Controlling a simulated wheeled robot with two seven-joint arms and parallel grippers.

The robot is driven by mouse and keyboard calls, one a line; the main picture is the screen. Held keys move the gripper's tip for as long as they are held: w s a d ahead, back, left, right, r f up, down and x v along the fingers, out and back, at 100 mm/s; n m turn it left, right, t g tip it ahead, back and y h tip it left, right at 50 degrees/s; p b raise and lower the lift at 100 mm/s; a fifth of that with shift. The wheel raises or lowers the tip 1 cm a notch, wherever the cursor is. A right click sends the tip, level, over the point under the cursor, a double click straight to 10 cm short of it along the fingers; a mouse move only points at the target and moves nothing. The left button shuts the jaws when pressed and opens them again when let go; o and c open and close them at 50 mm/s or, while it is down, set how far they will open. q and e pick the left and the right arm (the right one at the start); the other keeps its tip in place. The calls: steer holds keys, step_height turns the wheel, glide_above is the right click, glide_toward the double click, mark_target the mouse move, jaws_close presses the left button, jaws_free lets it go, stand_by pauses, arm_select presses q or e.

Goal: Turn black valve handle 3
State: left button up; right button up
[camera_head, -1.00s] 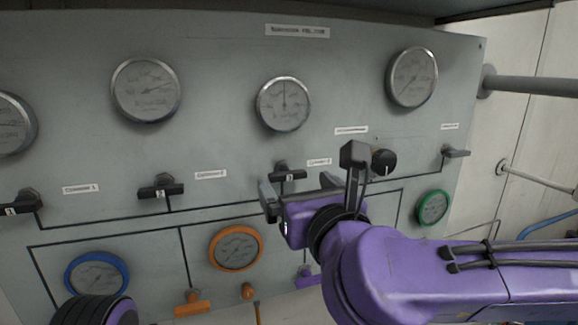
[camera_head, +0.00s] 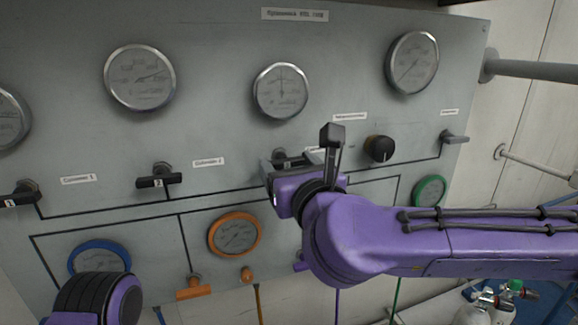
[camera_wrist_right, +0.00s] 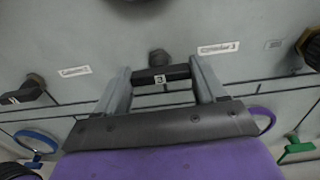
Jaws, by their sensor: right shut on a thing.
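Black valve handle 3 (camera_wrist_right: 172,74) lies level between the two fingers of my right gripper (camera_wrist_right: 158,80) in the right wrist view, with its label "3" facing out. The fingers are shut on its two ends. In the head view the right gripper (camera_head: 294,162) covers most of this handle, and only its mount (camera_head: 279,156) shows above the fingers. My left arm (camera_head: 98,298) shows at the bottom left of the head view, with its gripper out of the picture.
Black handle 2 (camera_head: 160,181) and another black handle (camera_head: 22,196) sit to the left. A black knob (camera_head: 379,149) and a small grey handle (camera_head: 453,137) are to the right. Gauges line the panel above, and coloured gauges such as the orange one (camera_head: 235,234) are below.

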steer(key=n, duration=0.7)
steer(key=shift+n, duration=0.3)
steer(key=n, duration=0.3)
steer(key=shift+r+n+p, duration=0.1)
steer(key=shift+n+p, duration=0.2)
steer(key=shift+a+n+p, duration=0.1)
steer(key=shift+n+p, duration=0.45)
steer(key=shift+n, duration=1.75)
steer(key=o, duration=1)
steer(key=shift+o, duration=0.2)
